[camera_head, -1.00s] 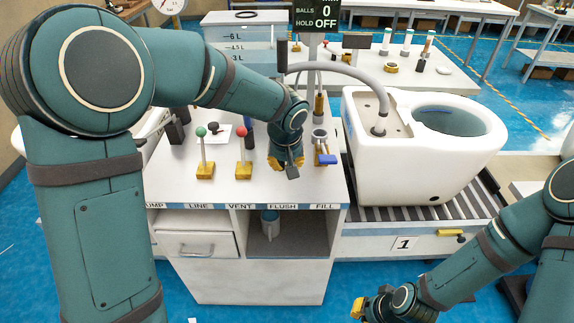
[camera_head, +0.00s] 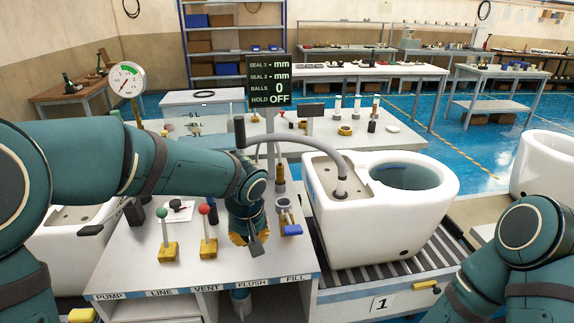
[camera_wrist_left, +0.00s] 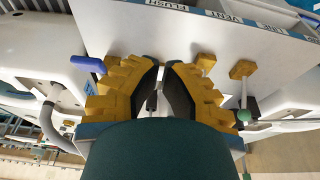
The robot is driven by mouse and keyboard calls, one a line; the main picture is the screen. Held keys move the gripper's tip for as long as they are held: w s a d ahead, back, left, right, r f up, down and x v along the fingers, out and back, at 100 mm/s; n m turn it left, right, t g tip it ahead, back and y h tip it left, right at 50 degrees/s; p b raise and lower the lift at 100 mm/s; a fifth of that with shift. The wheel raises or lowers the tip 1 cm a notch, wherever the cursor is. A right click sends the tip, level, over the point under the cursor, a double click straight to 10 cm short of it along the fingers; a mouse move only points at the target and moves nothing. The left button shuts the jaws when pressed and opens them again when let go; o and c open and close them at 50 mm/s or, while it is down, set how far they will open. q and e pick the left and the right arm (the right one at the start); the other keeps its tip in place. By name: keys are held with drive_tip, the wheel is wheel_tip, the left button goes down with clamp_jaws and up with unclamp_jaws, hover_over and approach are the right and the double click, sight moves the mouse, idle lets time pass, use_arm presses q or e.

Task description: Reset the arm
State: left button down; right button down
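My left arm reaches in from the left over the white control bench (camera_head: 140,275). My left gripper (camera_head: 250,238) points down at the bench above the FLUSH label, between the red-knobbed VENT lever (camera_head: 208,225) and the FILL valve with a blue handle (camera_head: 290,222). In the left wrist view its two yellow fingers with black pads (camera_wrist_left: 164,75) stand apart with a narrow gap. A small dark part (camera_wrist_left: 152,100) shows in the gap; I cannot tell whether the fingers touch it. My right arm (camera_head: 520,235) is at the lower right; its gripper is out of view.
A white toilet (camera_head: 385,215) stands on the roller conveyor (camera_head: 345,272), with a grey hose (camera_head: 310,137) bent over it. A green-knobbed lever (camera_head: 164,230) stands left of the red one. A dial gauge (camera_head: 126,80) and a display (camera_head: 268,80) reading HOLD OFF stand behind.

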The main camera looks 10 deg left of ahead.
use_arm(q)
drive_tip(key=s+d+f+h, duration=0.1)
drive_tip(key=s+f, duration=0.5)
drive_tip(key=f, duration=0.3)
drive_tip(key=s+d+f+m+g+h, duration=0.1)
drive_tip(key=s+f, duration=0.4)
drive_tip(key=f, duration=0.5)
drive_tip(key=s+d+f+h, duration=0.2)
drive_tip(key=s+f, duration=0.4)
drive_tip(key=f, duration=0.4)
drive_tip(key=shift+s+d+f+m+h, duration=0.2)
drive_tip(key=shift+s+d+m+h, duration=0.1)
drive_tip(key=shift+d+h, duration=0.15)
idle(0.3)
